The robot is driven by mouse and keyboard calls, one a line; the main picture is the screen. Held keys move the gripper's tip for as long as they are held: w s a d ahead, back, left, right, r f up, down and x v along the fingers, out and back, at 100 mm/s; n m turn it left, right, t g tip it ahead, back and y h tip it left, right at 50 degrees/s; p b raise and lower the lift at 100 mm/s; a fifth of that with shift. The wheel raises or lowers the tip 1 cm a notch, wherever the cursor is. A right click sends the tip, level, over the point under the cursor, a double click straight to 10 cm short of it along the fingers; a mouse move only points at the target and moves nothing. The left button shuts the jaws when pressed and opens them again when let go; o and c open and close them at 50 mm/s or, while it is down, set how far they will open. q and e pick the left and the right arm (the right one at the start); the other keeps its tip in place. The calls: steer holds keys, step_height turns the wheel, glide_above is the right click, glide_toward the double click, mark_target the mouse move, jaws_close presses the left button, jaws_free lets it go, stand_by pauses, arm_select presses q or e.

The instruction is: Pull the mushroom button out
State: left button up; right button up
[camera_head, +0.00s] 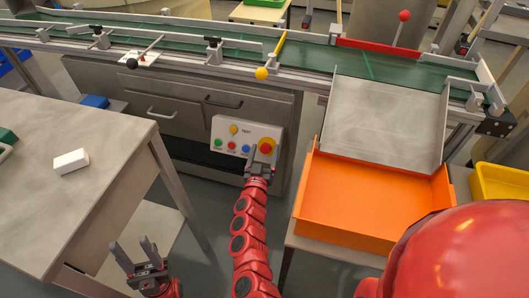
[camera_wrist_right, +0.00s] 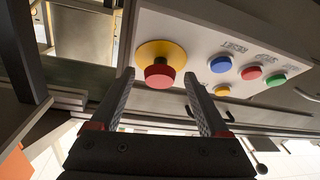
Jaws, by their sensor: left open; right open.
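The red mushroom button (camera_head: 266,146) with its yellow collar sits at the right end of a light control panel (camera_head: 231,130) below the conveyor. In the right wrist view the red head (camera_wrist_right: 159,76) stands in front of its yellow collar (camera_wrist_right: 162,53). My right gripper (camera_head: 261,158) is open at the panel. In the wrist view its fingertips lie on either side of the red head, with visible gaps; how deep they reach around it I cannot tell. My left gripper (camera_head: 134,250) is open and empty, low beside the left table.
The panel also carries small green, red, blue and yellow buttons (camera_wrist_right: 221,64) beside the mushroom button. An orange bin (camera_head: 350,203) stands to the right under a metal chute (camera_head: 385,120). A grey table (camera_head: 75,125) with a white block (camera_head: 70,161) is at left.

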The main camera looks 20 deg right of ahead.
steer(key=shift+c, duration=0.3)
jaws_close()
stand_by(1.1)
